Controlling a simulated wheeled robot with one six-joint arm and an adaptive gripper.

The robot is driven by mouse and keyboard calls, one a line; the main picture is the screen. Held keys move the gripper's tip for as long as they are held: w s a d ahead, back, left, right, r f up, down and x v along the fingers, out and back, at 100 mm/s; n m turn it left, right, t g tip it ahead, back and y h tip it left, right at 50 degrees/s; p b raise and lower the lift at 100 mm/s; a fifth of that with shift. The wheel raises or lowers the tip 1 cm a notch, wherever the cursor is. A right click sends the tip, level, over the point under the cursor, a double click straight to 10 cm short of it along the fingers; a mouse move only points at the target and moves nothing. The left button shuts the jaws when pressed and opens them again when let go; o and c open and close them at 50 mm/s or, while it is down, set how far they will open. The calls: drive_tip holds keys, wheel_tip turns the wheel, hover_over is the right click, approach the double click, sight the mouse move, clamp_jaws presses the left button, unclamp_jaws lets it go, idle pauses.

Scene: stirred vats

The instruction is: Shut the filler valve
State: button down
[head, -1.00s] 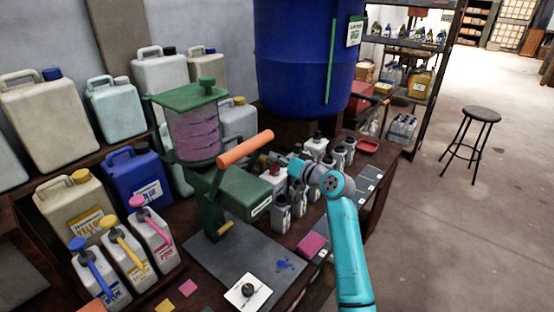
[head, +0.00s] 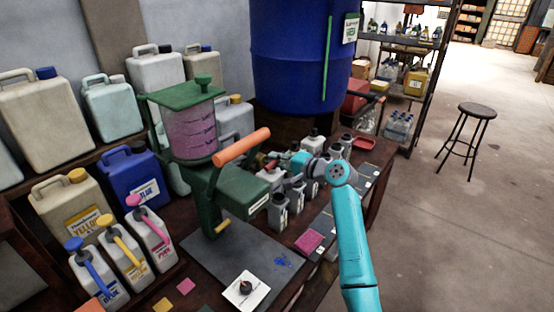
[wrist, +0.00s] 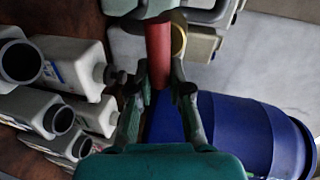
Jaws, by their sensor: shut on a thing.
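The green filler machine (head: 240,192) stands on the bench with a clear hopper (head: 191,132) of pinkish liquid on top and a thick orange lever (head: 242,147) sloping up to the right. My gripper (head: 278,164) is just behind and right of that lever, beside the machine. In the wrist view, my gripper (wrist: 160,88) has its fingers on either side of a red bar (wrist: 158,50) and is shut on it. The bar comes from a green body at the top of that view and looks like the valve's handle. In the head view it is mostly hidden.
Several grey bottles (head: 278,211) stand close below my wrist. A big blue drum (head: 300,60) stands behind the machine. Jugs, including a blue jug (head: 131,178), crowd the left. Open floor and a stool (head: 477,110) are at right.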

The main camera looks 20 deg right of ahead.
drive_tip(key=shift+f+m, duration=0.15)
drive_tip(key=shift+m, duration=0.25)
idle(0.3)
drive_tip(key=c, duration=1.1)
unclamp_jaws()
drive_tip(key=v, duration=1.2)
drive_tip(key=shift+d, duration=0.15)
